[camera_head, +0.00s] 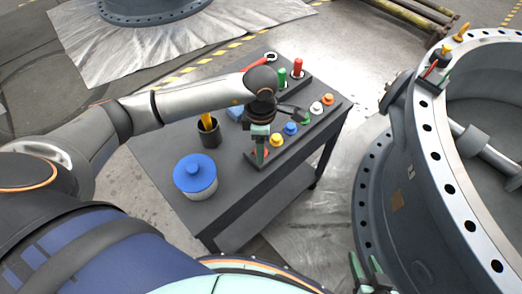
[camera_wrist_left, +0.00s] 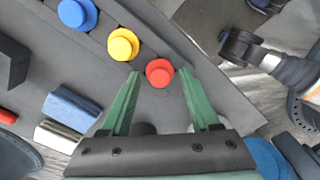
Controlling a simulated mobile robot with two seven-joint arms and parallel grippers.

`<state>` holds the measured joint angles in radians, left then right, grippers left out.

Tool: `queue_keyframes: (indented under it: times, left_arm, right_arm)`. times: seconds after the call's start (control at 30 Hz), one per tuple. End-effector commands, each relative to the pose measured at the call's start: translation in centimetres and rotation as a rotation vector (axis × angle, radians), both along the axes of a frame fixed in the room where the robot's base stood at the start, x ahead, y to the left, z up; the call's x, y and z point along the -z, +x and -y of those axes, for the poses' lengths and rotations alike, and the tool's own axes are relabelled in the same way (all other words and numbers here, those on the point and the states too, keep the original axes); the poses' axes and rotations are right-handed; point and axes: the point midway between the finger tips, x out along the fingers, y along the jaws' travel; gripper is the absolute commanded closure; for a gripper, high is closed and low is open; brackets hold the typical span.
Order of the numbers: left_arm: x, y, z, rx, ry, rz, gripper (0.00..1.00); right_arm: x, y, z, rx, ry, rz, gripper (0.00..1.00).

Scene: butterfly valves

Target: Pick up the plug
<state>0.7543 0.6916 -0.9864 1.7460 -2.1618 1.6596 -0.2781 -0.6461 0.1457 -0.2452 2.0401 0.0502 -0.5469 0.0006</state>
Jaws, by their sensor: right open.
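Several coloured plugs stand in a row on a dark strip on the grey cart (camera_head: 225,215). The red plug (camera_wrist_left: 160,72) is at the near end, with the yellow plug (camera_wrist_left: 123,44) and blue plug (camera_wrist_left: 77,13) beyond it. White (camera_head: 315,107) and orange (camera_head: 327,99) plugs are farther along. My left gripper (camera_wrist_left: 158,74) is open, its green fingertips on either side of the red plug with small gaps. In the head view the left gripper (camera_head: 259,150) partly hides that plug. My right gripper (camera_head: 368,272) is open and empty at the bottom edge, away from the cart.
A blue-lidded pot (camera_head: 195,178) and a dark cup (camera_head: 208,134) with a yellow item stand on the cart left of the plugs. Red (camera_head: 297,68) and green (camera_head: 282,78) cylinders stand at the back. A large flanged valve body (camera_head: 440,165) fills the right side.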

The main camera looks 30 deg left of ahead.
Motion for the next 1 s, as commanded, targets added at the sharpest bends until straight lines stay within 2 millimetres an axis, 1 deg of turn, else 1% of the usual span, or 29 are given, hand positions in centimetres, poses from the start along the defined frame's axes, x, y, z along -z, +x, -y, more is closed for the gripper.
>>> queue_keyframes:
  times: [0.03,0.07,0.5,0.53,1.0]
  left_arm:
    - [-0.03,0.01,0.02,0.0,0.0,0.0,0.45]
    - [-0.03,0.0,0.02,0.0,0.0,0.0,0.48]
    - [-0.06,0.0,0.03,0.0,-0.001,0.0,0.98]
    - [-0.06,0.0,0.03,0.0,-0.001,0.0,1.0]
    - [-0.17,0.02,0.02,0.0,-0.001,0.0,1.0]
  right_arm:
    - [-0.01,0.02,0.02,0.0,0.0,0.0,0.5]
    - [-0.02,0.03,0.03,0.0,0.0,0.0,0.5]
    - [-0.06,0.06,0.03,0.001,0.0,0.001,0.5]
    - [-0.06,0.06,0.03,0.001,0.0,0.001,0.5]
    - [-0.11,0.11,0.01,0.0,0.0,0.003,0.5]
